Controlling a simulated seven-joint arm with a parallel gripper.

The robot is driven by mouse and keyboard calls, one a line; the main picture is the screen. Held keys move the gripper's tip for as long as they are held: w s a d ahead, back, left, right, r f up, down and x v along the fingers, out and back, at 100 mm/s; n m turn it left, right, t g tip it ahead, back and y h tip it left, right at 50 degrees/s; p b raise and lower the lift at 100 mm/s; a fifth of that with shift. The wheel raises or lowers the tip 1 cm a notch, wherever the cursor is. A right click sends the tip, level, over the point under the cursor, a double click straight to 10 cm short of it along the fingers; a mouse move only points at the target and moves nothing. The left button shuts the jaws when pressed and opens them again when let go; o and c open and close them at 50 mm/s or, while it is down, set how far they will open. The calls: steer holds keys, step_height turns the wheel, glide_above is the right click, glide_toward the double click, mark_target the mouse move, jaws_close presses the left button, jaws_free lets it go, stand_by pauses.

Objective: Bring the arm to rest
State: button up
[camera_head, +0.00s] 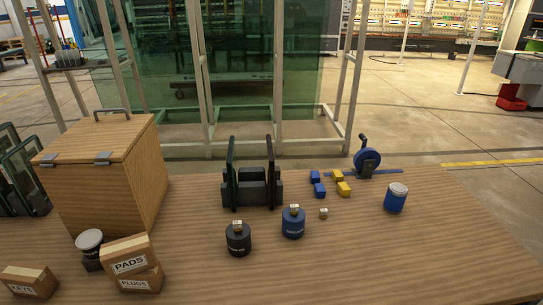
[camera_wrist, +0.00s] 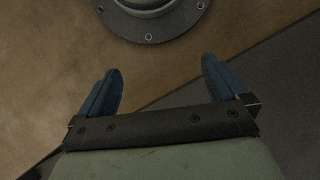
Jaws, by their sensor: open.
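My gripper (camera_wrist: 161,68) shows in the wrist view with its two blue fingers spread apart. Nothing is between them. Below the fingers is a blurred brown surface, and a dark grey surface lies to the right. I cannot tell how far the fingers are above these. No part of my arm or gripper shows in the head view, so its place relative to the table (camera_head: 330,265) cannot be told.
The table carries a wooden box (camera_head: 100,175), labelled cartons (camera_head: 130,262), a dark rack (camera_head: 252,190), a black weight (camera_head: 238,240), a blue weight (camera_head: 293,224), a blue can (camera_head: 395,199) and small blocks (camera_head: 343,189). A blue reel (camera_head: 367,160) stands behind. The front right is clear.

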steer(key=s+a+n+g+h, duration=0.1)
steer(key=s+a+n, duration=0.3)
steer(key=a, duration=0.5)
steer(key=shift+s+a+r+g+h, duration=0.3)
steer(key=shift+s+a+r+h, duration=0.15)
steer(key=shift+s, duration=0.7)
